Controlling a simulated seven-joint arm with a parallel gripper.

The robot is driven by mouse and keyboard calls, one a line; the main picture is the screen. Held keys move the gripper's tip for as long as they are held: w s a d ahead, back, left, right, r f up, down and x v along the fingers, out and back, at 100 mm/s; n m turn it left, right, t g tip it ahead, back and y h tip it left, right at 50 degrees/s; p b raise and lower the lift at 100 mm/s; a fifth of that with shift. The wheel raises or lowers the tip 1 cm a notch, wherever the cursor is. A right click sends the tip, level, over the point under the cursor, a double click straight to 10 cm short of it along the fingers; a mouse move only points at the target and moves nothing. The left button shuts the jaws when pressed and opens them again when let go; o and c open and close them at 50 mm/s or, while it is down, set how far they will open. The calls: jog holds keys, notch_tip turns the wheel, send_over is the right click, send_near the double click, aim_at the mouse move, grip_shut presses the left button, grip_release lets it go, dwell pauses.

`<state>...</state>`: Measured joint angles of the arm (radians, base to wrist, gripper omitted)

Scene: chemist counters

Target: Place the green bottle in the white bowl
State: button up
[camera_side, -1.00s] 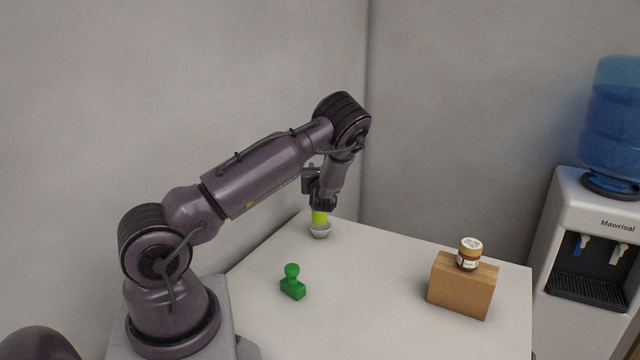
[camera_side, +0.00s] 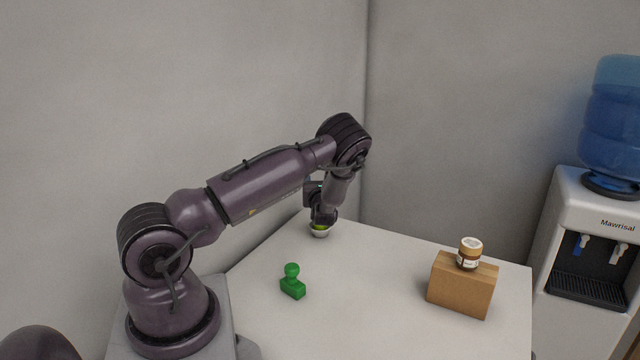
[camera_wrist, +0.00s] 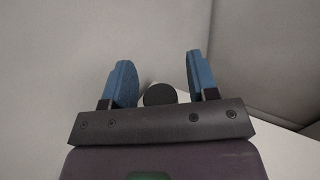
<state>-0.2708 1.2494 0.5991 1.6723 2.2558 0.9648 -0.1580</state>
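The green bottle (camera_side: 319,226) shows as a thin yellow-green strip in the white bowl (camera_side: 320,234), at the table's far corner in the side view. My gripper hides its upper part and the bowl's wall hides its bottom. My gripper (camera_side: 323,217) points down right over the bowl. In the wrist view my two blue fingers (camera_wrist: 160,82) are spread. A dark round cap (camera_wrist: 160,94), which looks like the bottle's top, lies between them with a visible gap on each side. No green shows in that view's gap.
A green stamp-like piece (camera_side: 292,282) stands nearer on the table. Walls rise close behind the bowl.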

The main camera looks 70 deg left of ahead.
jog(key=shift+r, duration=0.15)
jog(key=shift+d, duration=0.3)
jog(key=v, duration=1.1)
jog(key=s+d+r+n+g+h, duration=0.65)
jog(key=d+r+n, duration=0.45)
jog(key=n, duration=0.4)
jog(key=s+d+r+n+t+h, duration=0.2)
jog(key=d+r+h, duration=0.1)
jog(key=d, duration=0.4)
jog(key=s+d+r+n+t+h, duration=0.1)
jog(key=s+d+r+t+h, duration=0.1)
jog(key=d, duration=0.5)
jog(key=s+d+r+n+t+h, duration=0.2)
jog(key=d+r+t+h, duration=0.2)
jog(key=d+r+h, duration=0.2)
jog(key=shift+d+n, duration=0.3)
jog(key=shift+d, duration=0.75)
